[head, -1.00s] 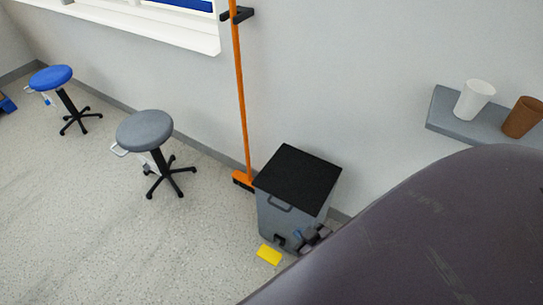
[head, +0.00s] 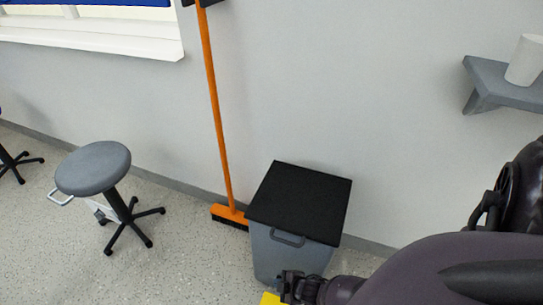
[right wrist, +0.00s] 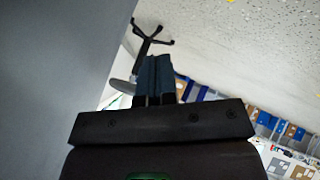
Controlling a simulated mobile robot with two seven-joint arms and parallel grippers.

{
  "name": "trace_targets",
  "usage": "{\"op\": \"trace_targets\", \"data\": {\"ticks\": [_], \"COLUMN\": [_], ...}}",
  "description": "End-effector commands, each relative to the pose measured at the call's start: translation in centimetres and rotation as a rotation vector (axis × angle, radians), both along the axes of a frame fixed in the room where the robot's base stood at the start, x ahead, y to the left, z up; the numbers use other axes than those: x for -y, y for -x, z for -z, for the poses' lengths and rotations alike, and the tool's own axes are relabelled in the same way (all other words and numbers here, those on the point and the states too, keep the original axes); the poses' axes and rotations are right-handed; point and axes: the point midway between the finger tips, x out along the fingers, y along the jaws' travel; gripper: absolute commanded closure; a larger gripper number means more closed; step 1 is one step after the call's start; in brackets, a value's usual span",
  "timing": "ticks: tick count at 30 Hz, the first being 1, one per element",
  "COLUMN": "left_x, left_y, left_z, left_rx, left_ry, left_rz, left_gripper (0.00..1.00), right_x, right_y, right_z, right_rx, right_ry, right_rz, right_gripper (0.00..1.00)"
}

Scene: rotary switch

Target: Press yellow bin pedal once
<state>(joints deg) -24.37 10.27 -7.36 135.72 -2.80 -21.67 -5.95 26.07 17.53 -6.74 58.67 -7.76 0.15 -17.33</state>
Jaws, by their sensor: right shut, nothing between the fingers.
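The grey bin (head: 272,258) stands on the floor against the wall, with its flat black lid (head: 300,200) down. The yellow pedal (head: 268,298) shows at the bin's lower front, partly cut off by the bottom edge of the head view. My right gripper (head: 288,288) is in front of the bin's lower part, just above and right of the visible yellow; I cannot tell if it touches the pedal. In the right wrist view its fingers (right wrist: 155,72) are together and empty. My left gripper is out of view.
An orange broom (head: 216,120) leans on the wall left of the bin. A grey stool (head: 94,170) stands farther left. A grey shelf (head: 505,92) with a white cup (head: 525,60) is on the wall at right. The floor between stool and bin is clear.

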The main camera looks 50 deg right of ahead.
Motion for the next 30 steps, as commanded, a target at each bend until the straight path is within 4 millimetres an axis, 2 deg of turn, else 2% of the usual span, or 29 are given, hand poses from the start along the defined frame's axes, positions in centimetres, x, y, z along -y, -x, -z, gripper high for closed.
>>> {"op": "trace_targets", "data": {"ticks": [1, 7, 17, 30], "left_x": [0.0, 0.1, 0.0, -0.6], "left_y": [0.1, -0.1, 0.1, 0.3], "left_z": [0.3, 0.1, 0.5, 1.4], "left_rx": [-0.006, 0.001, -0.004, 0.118], "left_ry": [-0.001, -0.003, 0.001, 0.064], "left_rz": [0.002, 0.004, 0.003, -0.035], "left_gripper": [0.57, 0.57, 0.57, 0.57], "right_x": [0.1, 0.2, 0.1, 0.0], "right_y": [0.1, -0.6, -0.3, 0.4], "right_z": [0.8, 0.8, 1.3, 6.5], "right_rx": [-0.007, 0.0, -0.004, -0.016], "right_ry": [0.006, 0.012, 0.01, 0.01], "right_rz": [-0.006, -0.012, -0.011, -0.011], "right_gripper": [1.0, 1.0, 1.0, 1.0]}}
